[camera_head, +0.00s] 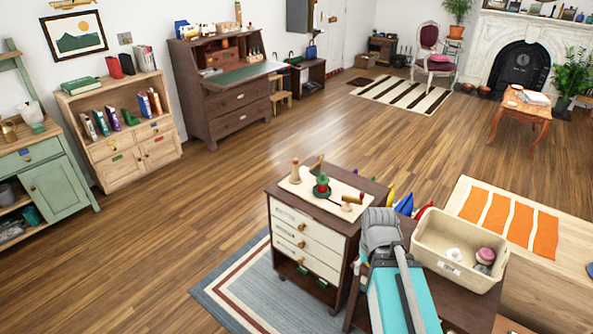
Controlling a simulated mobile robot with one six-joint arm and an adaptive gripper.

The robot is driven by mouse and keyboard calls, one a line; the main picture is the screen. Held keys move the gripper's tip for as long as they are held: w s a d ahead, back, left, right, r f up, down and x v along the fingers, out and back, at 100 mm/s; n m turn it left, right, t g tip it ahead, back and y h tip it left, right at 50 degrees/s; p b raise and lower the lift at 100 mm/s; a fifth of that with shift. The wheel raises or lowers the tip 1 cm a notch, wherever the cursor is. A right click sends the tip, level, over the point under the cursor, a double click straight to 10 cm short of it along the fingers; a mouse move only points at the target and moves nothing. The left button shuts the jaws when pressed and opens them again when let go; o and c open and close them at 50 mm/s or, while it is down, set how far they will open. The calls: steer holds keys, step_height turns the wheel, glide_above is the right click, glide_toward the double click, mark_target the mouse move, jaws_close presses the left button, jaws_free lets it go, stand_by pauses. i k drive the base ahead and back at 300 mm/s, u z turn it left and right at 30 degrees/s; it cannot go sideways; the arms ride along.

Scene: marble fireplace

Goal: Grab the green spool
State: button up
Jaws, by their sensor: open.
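A green spool (321,191) stands on a cream mat (303,188) on top of a small dark-wood cabinet with white drawers (303,242). I cannot make out my gripper's fingers, and no gripper is seen at the spool.
A beige bin (440,262) with a few small items stands on a dark surface right of my arm. Pointed coloured objects (404,204) sit behind the bin. A light wooden table with an orange striped cloth (497,218) is at the right. The floor behind the cabinet is clear.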

mark_target(322, 180)
steer(key=z, duration=0.05)
steer(key=k, duration=0.65)
steer(key=u, duration=0.5)
steer(key=i, duration=1.55)
steer(key=z, duration=0.45)
